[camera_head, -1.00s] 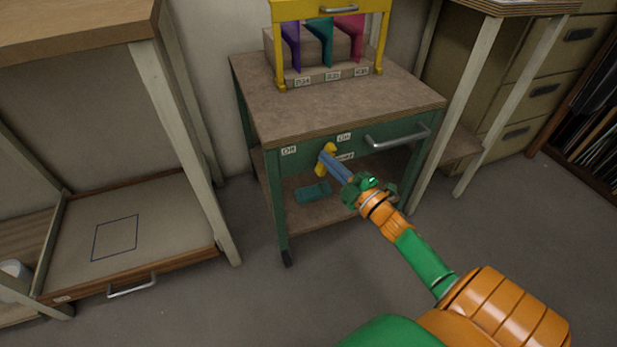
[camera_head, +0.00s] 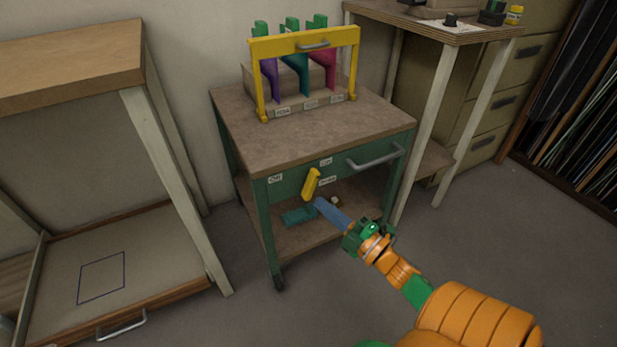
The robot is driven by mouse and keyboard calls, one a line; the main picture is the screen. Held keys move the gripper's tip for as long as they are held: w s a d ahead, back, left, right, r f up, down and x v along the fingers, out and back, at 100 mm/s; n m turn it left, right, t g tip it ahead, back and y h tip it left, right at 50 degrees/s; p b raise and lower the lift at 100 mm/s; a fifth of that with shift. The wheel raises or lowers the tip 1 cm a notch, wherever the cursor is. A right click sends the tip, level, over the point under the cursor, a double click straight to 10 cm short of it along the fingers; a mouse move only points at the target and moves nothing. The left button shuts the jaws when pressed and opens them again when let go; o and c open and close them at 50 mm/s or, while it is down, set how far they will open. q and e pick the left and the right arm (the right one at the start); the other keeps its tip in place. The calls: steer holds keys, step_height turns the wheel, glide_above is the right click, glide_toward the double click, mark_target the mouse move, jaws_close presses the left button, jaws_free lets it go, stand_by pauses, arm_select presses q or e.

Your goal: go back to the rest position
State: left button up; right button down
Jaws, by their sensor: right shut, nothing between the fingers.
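My right gripper (camera_head: 322,204) is shut and empty, its blue fingers pointing up and left in front of the green cart (camera_head: 294,187). The fingertips are just below a yellow lever (camera_head: 311,184) on the cart's front panel and look apart from it. The lever tilts slightly to the right at the top, between small labels, one reading "Off" (camera_head: 275,179) on the left and another (camera_head: 326,161) at the upper right. My left gripper is not in view.
A yellow frame (camera_head: 290,45) with coloured panels stands on the cart top. A teal object (camera_head: 298,215) lies on the cart's lower shelf. A bench with a drawer (camera_head: 150,297) is at the left and a table (camera_head: 440,22) at the right. Grey floor (camera_head: 480,250) is open at the right.

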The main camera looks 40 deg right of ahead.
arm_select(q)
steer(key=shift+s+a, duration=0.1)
arm_select(e)
steer(key=shift+s+f, duration=0.1)
steer(key=shift+s, duration=0.85)
